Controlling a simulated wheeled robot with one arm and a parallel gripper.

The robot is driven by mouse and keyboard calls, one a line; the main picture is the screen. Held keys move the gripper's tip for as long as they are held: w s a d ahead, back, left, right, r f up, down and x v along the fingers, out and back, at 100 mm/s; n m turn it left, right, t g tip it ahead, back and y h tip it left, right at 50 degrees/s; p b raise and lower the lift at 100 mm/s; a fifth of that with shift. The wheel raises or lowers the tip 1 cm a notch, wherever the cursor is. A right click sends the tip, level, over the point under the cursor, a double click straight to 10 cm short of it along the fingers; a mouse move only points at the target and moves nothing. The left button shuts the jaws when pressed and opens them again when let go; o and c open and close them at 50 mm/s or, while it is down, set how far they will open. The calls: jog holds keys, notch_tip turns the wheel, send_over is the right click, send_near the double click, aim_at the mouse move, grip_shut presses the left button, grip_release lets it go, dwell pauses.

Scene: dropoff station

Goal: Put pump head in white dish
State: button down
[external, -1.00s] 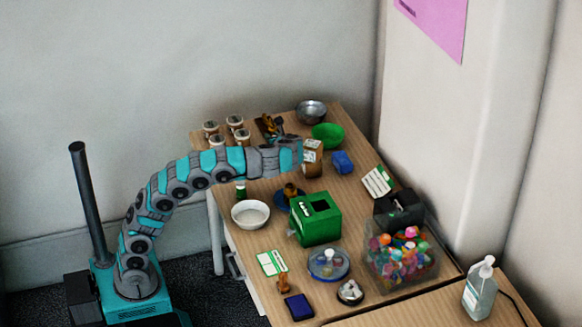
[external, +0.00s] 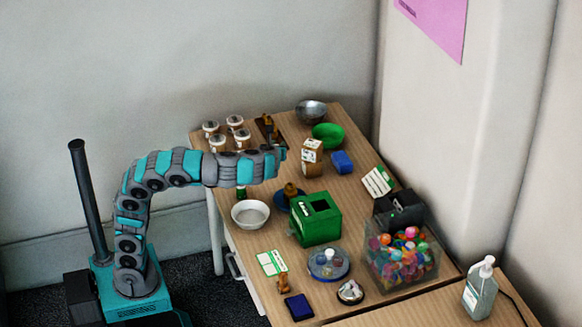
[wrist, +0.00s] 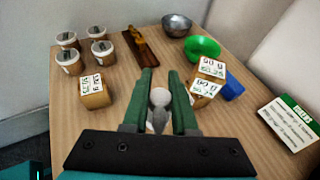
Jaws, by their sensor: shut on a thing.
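My gripper (wrist: 161,78) is shut on a small white and grey piece (wrist: 159,103), which appears to be the pump head; the fingers partly hide it. The dish is not in the wrist view.
A green box (external: 318,224) stands right of the dish. A clear bin (external: 403,278) holds colourful items.

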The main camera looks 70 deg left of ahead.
jog(key=s+d+m+t+h, duration=0.3)
jog(key=s+d+m+t, duration=0.1)
jog(key=s+d, duration=0.35)
jog(key=m+t+h+b, duration=0.2)
jog(key=m+h+b, duration=0.2)
jog(key=b, duration=0.4)
send_near(261, 205)
jog(key=x, duration=0.4)
jog(key=shift+w+a+f, duration=0.1)
jog(key=shift+w+f, duration=0.15)
jog(key=shift+f, duration=0.15)
jog(key=shift+r+y, duration=0.15)
jog(key=shift+y, duration=0.15)
jog(key=c, duration=1)
grip_release()
